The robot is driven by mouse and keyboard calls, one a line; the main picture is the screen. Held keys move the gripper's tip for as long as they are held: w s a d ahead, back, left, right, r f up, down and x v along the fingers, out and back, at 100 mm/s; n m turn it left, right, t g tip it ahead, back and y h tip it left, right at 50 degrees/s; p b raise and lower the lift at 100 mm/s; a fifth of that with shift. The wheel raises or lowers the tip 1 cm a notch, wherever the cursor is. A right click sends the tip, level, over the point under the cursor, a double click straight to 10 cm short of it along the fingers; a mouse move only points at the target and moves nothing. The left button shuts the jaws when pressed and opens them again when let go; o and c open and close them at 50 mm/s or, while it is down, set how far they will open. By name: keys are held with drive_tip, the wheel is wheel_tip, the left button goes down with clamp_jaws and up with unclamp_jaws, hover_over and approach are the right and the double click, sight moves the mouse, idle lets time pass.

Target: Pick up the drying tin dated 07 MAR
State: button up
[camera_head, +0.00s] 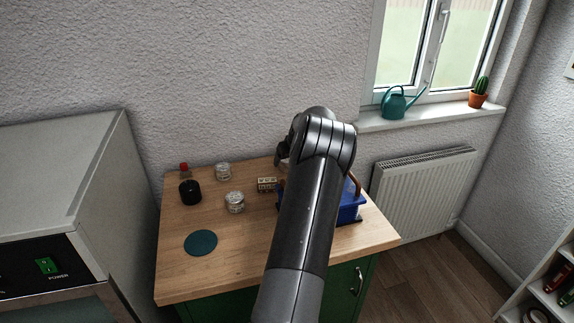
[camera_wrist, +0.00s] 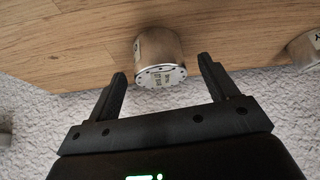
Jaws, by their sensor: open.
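In the wrist view, a round metal tin (camera_wrist: 157,58) with a pale lid ringed by dark holes stands on the wooden top. Small print shows on its lid and a label on its side, but I cannot read the date. My gripper (camera_wrist: 162,72) is open and empty, its two fingers on either side of the tin's near end in the picture; I see no contact. A second tin (camera_wrist: 305,48) with a partly visible label is cut off at the right edge. In the head view my arm hides most of the gripper and that area.
In the head view, the wooden top (camera_head: 185,268) also holds two clear jars (camera_head: 223,171) (camera_head: 235,203), a black pot (camera_head: 190,193), a small patterned block (camera_head: 267,184), a teal disc (camera_head: 201,242) and a blue bin (camera_head: 350,210). The front left is mostly clear.

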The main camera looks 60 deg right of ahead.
drive_tip(key=x, duration=0.2)
drive_tip(key=shift+w+f, duration=0.15)
drive_tip(key=shift+f, duration=0.15)
drive_tip(key=c, duration=1.1)
